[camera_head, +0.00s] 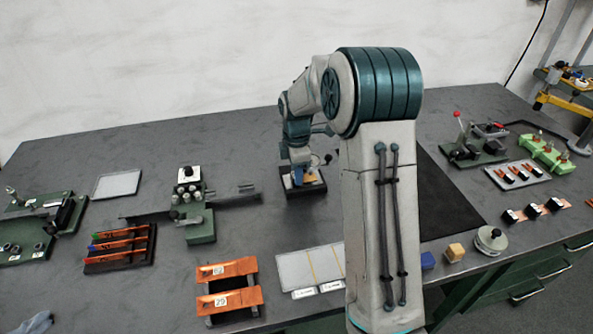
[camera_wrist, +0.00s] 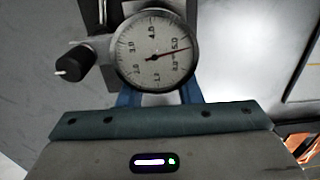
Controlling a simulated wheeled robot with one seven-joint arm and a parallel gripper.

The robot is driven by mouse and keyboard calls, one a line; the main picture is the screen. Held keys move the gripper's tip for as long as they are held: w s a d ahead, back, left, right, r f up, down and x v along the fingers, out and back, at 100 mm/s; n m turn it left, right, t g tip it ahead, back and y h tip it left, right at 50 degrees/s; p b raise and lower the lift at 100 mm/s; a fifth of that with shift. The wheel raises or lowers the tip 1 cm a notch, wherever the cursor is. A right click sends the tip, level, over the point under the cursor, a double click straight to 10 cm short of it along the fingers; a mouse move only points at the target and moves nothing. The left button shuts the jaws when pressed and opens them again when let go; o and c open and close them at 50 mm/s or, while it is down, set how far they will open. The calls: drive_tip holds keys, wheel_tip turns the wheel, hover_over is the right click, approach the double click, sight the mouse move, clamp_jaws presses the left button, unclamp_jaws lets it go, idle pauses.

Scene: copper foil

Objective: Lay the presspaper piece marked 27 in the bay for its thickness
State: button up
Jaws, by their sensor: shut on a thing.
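My gripper (camera_head: 300,176) is down at a dial gauge on a black base (camera_head: 312,190) at the back middle of the table. It is shut on a small tan-orange piece, taken as the presspaper piece (camera_head: 288,182); it is mostly hidden and its mark cannot be read. In the wrist view the round gauge dial (camera_wrist: 152,48) covers the fingertips, and its needle points near 5.0. A pale tray divided by thin yellow lines (camera_head: 295,268) lies nearer, with white label cards (camera_head: 303,293) at its front edge; their print is too small to read.
Two orange pieces with white number labels (camera_head: 235,268) rest on a stand left of the tray. A green-based fixture (camera_head: 200,225) and a dark rack (camera_head: 120,258) stand further left. My arm hides the tray's right side. A blue block (camera_head: 428,260) and a wooden block (camera_head: 455,252) stand right.

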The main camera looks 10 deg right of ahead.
drive_tip(key=shift+a, duration=2.7)
drive_tip(key=shift+r, duration=0.1)
wheel_tip(320, 180, up, 7)
drive_tip(key=p, duration=0.5)
idle(0.6)
drive_tip(key=shift+s, duration=0.1)
idle(1.3)
